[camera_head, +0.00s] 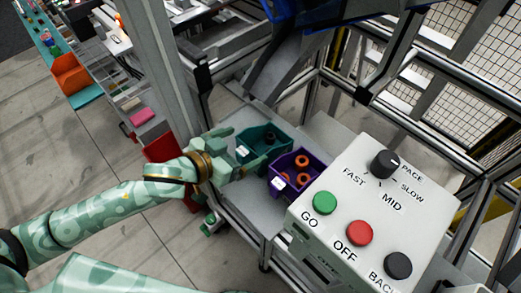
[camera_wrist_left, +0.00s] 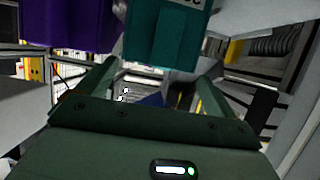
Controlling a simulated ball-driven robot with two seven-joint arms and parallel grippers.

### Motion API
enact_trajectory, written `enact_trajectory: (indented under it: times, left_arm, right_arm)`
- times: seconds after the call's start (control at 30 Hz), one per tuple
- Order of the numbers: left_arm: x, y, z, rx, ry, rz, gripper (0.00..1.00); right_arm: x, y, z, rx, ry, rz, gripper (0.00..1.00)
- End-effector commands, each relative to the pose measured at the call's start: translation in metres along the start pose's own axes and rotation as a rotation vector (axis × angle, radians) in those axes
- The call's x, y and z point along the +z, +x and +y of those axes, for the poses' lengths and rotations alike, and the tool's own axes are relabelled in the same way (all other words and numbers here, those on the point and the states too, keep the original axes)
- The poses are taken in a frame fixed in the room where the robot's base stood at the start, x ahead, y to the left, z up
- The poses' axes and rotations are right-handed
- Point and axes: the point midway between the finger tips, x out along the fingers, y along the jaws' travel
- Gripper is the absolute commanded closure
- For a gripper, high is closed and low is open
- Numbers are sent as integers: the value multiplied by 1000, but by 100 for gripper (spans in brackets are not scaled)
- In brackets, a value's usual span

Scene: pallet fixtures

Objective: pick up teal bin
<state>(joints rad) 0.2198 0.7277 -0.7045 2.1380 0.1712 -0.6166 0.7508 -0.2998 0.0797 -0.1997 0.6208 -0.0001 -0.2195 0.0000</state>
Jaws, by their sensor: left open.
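The teal bin (camera_head: 257,157) stands on a grey shelf in the head view, with a dark round part inside and a white label on its near side. In the left wrist view the bin (camera_wrist_left: 163,40) fills the top middle, just beyond the fingers. My left gripper (camera_head: 236,153) is open at the bin's left side, its fingers spread and pointing toward it. In the left wrist view the gripper (camera_wrist_left: 156,76) shows no object clasped between its fingers. Whether a finger touches the bin cannot be told. My right gripper is not in view.
A purple bin (camera_head: 284,184) holding orange rings stands close on the teal bin's right. A control box (camera_head: 355,205) with knobs and buttons stands right of it. A grey post (camera_head: 170,75) and frame bars rise behind. Bare shelf (camera_head: 240,195) lies in front of the bins.

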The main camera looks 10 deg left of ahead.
Motion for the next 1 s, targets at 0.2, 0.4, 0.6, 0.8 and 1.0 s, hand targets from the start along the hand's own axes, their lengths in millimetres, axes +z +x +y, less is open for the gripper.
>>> enact_trajectory:
  times: [0.2,0.4,0.6,0.8,1.0]
  left_arm:
    - [2,38,3,1,-1,-1,7]
    - [-1,49,3,1,0,-1,7]
    - [-2,48,3,0,1,0,18]
    - [-3,48,3,1,1,1,58]
    - [-6,47,3,0,2,2,58]
  right_arm:
    - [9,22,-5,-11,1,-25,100]
    - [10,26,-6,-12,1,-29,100]
    - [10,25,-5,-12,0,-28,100]
    - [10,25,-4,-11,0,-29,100]
    - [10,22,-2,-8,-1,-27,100]
